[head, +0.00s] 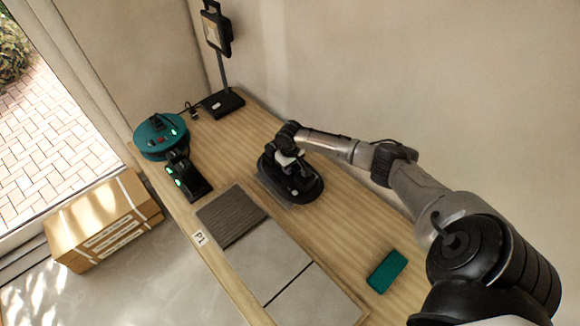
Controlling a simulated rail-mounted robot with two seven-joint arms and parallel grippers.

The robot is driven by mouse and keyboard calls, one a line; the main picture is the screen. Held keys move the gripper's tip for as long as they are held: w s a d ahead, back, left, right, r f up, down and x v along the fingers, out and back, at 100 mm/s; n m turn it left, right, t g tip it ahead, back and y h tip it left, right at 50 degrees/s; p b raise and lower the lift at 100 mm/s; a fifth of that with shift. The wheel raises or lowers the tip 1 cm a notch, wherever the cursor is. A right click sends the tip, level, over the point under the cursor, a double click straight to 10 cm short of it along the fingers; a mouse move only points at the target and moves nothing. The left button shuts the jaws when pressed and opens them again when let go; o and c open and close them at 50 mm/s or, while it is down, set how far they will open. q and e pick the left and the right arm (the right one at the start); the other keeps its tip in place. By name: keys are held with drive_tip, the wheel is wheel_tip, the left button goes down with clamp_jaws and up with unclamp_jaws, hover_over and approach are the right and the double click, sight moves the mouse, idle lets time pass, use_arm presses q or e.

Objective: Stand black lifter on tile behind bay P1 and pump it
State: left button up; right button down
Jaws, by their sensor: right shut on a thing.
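The black lifter (308,190) has a broad dark oval base and stands at the back of the bench, near the wall. It is up and to the right of the dark ribbed panel (232,215) beside the P1 label (199,238). A thin grey edge, perhaps of a tile (287,205), shows under its front; the rest is hidden. My right gripper (290,158) is over the lifter and shut on its upper part; its fingers partly hide the handle. My left gripper is out of view.
Two pale grey tiles (265,258) lie below the dark panel. A teal block (387,271) lies to the right. A teal round device (158,140), a black device with green lights (190,183) and a lamp (223,103) stand at the far left end. A cardboard box (103,222) is on the floor.

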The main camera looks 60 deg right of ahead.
drive_tip(key=shift+f, duration=0.15)
drive_tip(key=shift+f, duration=0.1)
idle(0.7)
drive_tip(key=c, duration=1)
unclamp_jaws()
drive_tip(key=shift+w, duration=0.1)
drive_tip(key=shift+o, duration=0.8)
drive_tip(key=shift+f, duration=0.15)
